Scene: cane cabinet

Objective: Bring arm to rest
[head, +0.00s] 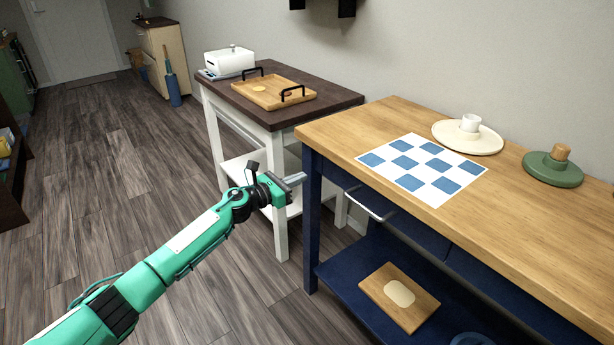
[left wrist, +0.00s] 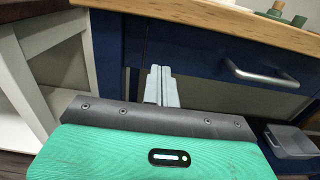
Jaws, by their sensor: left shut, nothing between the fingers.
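My left arm comes in green from the lower left of the head view. Its gripper (head: 294,179) is shut and empty, just left of the blue table's front leg. In the left wrist view the gripper's fingers (left wrist: 160,87) are pressed together with nothing between them, pointing at the blue table front. I cannot tell whether they touch it. My right gripper is not in view.
A wood-topped blue table (head: 550,220) with a metal drawer handle (head: 371,206) stands at right, holding a checked mat (head: 423,168), a cream plate (head: 488,143) and a green lid (head: 553,174). A white cart (head: 281,195) bears a wooden tray (head: 283,99). The floor at left is clear.

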